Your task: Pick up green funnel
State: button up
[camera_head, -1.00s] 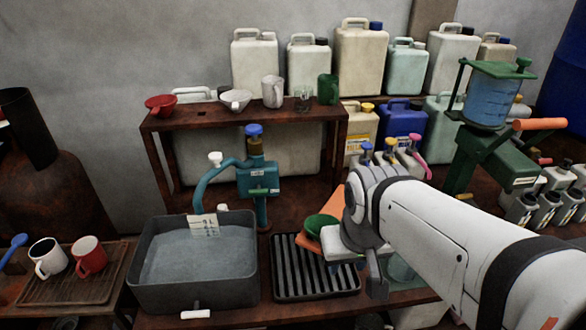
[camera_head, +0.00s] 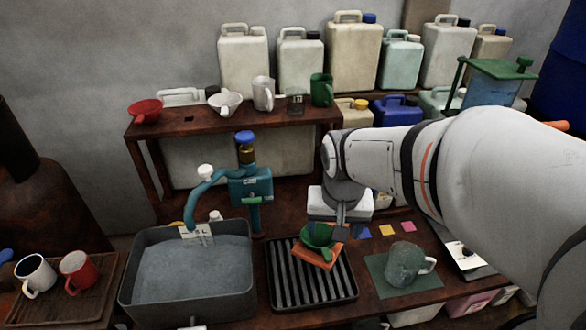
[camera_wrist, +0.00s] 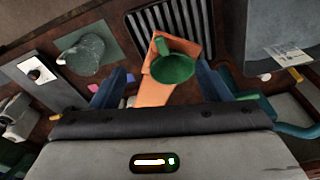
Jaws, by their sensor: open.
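The green funnel (camera_head: 316,237) sits on an orange slab (camera_head: 327,256) that lies askew on the black ribbed rack. My gripper (camera_head: 338,219) points down close behind and above the funnel, covering part of it in the head view. In the wrist view the funnel (camera_wrist: 172,69) shows between my two dark blue fingers (camera_wrist: 160,84), nearer the far side of the gap. The fingers are spread wide with nothing between their tips, and I see no contact with the funnel.
A grey basin (camera_head: 190,285) of liquid stands left of the ribbed rack (camera_head: 285,280), with a teal pump (camera_head: 250,185) behind it. A shelf (camera_head: 230,122) with jugs and a red funnel (camera_head: 146,110) stands behind.

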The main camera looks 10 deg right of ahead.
aim_at(318, 230)
jog(key=o, duration=0.4)
jog(key=w+m+p, duration=0.1)
jog(key=w, duration=0.1)
jog(key=w+f+m+g+p, duration=0.1)
jog(key=w, duration=0.1)
jog(key=w+m+p, duration=0.1)
jog(key=w+p, duration=0.1)
jog(key=w, duration=0.1)
jog(key=shift+a+f+g, duration=0.2)
jog(key=shift+a+g, duration=0.1)
jog(key=shift+o, duration=1.1)
jog(key=w+f+m+p, duration=0.2)
jog(key=w+f, duration=0.1)
jog(key=shift+a+g+h, duration=0.2)
jog(key=shift+g+h, duration=0.2)
jog(key=shift+m, duration=0.4)
jog(key=shift+d+f+p, duration=0.2)
jog(key=shift+f+p, duration=0.4)
jog(key=shift+f, duration=1.55)
jog(key=shift+d+f+p, duration=0.2)
jog(key=shift+f+p, duration=0.35)
jog(key=shift+f, duration=1.55)
